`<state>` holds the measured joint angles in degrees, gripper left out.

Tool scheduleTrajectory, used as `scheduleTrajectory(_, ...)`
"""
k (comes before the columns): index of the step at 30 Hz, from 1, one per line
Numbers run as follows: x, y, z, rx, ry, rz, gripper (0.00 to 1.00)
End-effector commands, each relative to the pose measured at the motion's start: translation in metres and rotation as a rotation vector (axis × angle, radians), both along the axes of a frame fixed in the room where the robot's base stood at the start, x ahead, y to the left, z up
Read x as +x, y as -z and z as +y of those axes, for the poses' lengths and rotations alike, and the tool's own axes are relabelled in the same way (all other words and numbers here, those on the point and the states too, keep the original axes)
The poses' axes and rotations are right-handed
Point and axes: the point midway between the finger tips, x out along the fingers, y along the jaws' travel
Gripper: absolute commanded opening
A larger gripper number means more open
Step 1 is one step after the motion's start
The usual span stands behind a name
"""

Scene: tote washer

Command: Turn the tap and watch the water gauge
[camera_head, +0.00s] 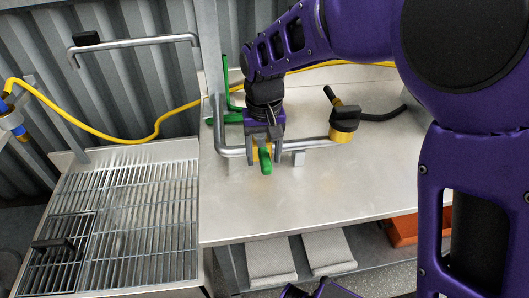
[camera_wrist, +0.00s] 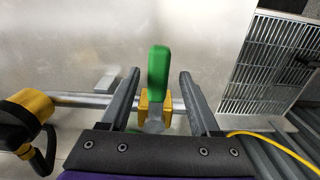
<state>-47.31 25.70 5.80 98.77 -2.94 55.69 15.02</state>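The tap is a green lever (camera_head: 265,160) on a yellow valve body (camera_head: 256,153), set in a grey metal pipe above the bench. My gripper (camera_head: 265,164) is over it, with a finger on each side of the lever. In the wrist view, the green lever (camera_wrist: 158,75) stands between the fingers of my gripper (camera_wrist: 160,74), with a gap on both sides. The fingers are open. The water gauge looks to be the black round part on a yellow fitting (camera_head: 344,118) at the pipe's right end. Its dial face cannot be seen.
The metal bench top (camera_head: 330,205) is mostly clear. A slatted metal grate (camera_head: 130,215) lies to the left. A yellow hose (camera_head: 130,138) runs behind along the corrugated wall. A bent pipe (camera_head: 140,42) stands at the back left. An orange crate (camera_head: 402,231) is under the bench.

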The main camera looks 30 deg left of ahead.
Motion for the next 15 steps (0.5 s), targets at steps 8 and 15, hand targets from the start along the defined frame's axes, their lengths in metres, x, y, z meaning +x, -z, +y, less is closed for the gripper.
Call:
scheduleTrajectory(8,0.001,-0.002,0.0,0.0,0.0,-0.001,0.62)
scheduleTrajectory(15,0.001,-0.036,0.0,0.003,0.0,-0.004,0.62)
